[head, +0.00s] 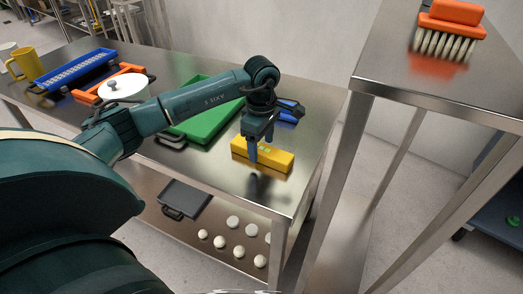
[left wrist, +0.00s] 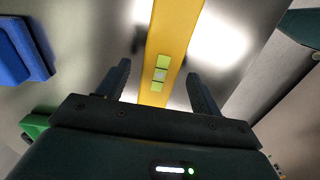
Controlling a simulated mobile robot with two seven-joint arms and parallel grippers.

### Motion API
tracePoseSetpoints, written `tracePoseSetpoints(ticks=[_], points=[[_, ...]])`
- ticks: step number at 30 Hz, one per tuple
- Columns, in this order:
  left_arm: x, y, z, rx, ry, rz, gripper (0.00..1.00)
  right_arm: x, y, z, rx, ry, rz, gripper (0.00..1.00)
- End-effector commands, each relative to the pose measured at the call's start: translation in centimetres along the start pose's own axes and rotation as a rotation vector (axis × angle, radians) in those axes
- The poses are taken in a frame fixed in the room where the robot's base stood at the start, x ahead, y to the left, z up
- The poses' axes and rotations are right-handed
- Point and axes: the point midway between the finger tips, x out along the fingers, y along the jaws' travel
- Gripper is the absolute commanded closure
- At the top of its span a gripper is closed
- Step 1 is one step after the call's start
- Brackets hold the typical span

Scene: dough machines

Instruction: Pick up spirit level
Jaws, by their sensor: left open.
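The spirit level (head: 276,160) is a yellow bar with a small green vial window. It lies on the steel table near its right front edge in the head view. In the left wrist view the spirit level (left wrist: 172,35) runs between my two fingers, with its vial near the middle. My left gripper (head: 258,153) is open and points down over the level. Its fingers (left wrist: 160,90) stand on either side of the bar with gaps to it. I cannot tell whether the fingertips reach below the level's top. My right gripper is not in view.
A green tray (head: 205,125) and a blue object (head: 289,112) lie close behind my gripper. A taller steel table with an orange brush (head: 450,25) stands right.

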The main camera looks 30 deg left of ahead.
Motion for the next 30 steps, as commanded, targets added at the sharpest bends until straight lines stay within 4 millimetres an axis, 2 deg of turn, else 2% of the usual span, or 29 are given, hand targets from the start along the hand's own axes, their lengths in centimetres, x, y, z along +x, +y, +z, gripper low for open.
tracePoseSetpoints(ticks=[4, 12, 30], points=[[1.7, 0.0, 0.0, -0.001, 0.0, -0.001, 0.35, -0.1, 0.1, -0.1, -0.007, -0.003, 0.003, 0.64], [2.0, 0.0, 0.0, 0.0, -0.001, 0.001, 0.35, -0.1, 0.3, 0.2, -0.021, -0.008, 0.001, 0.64], [1.9, 0.0, 0.0, -0.001, -0.001, 0.001, 0.84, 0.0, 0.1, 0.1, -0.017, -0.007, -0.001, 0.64]])
